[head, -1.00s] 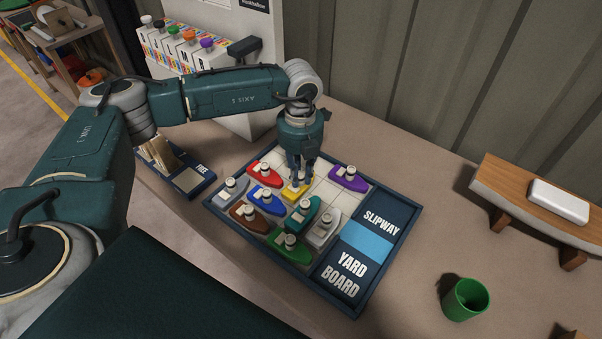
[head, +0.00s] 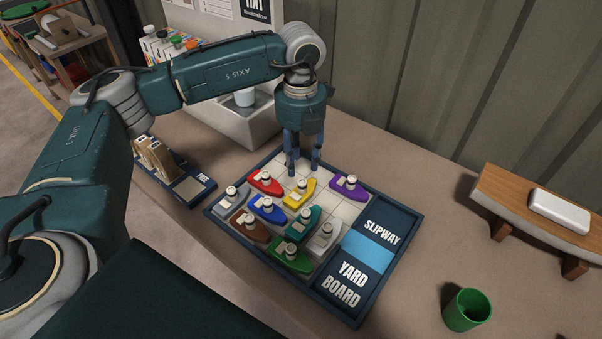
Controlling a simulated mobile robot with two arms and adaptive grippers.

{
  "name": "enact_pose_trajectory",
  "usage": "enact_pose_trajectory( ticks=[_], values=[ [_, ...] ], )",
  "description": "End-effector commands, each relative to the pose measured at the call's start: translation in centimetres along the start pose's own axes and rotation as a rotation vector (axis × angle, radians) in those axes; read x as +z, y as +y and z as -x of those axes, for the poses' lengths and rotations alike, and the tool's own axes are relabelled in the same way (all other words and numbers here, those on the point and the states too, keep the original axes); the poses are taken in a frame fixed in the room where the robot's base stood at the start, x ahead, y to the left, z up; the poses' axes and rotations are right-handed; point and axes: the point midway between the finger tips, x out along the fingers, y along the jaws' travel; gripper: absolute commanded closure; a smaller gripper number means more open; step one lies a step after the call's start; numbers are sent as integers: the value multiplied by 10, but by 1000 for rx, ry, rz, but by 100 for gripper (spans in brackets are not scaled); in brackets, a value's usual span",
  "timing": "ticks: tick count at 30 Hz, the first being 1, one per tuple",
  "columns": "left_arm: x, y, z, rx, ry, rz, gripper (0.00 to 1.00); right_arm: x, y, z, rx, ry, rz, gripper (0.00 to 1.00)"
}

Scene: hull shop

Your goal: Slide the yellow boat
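The yellow boat (head: 299,193) sits on the grid of the yard board (head: 347,290), between the red boat (head: 266,182) and the purple boat (head: 349,187). My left gripper (head: 303,170) points down just above and behind the yellow boat, apart from it. Its fingers are spread with a gap and nothing shows between them. The blue boat (head: 267,209) and teal boat (head: 303,224) lie in front of the yellow boat. Bare cells show behind it and to its right. My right gripper is not in view.
Brown (head: 249,226), green (head: 288,257), grey (head: 231,198) and white (head: 325,238) boats fill the board's front cells. A green cup (head: 467,309) and a wooden stand (head: 535,212) are at right. A dispenser stands behind the board.

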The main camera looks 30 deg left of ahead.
Motion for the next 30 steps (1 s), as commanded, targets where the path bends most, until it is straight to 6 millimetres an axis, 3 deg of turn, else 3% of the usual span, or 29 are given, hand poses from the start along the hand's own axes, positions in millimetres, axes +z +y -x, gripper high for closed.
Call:
enact_pose_trajectory(
  ticks=[7, 24, 30],
  values=[
    [0, 0, 28, -1, -1, -1, 63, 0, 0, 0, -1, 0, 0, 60],
    [0, 0, 31, -1, 0, -1, 63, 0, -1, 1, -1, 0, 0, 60],
    [0, 0, 60, -1, -1, -1, 63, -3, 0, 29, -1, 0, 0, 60]
  ],
)
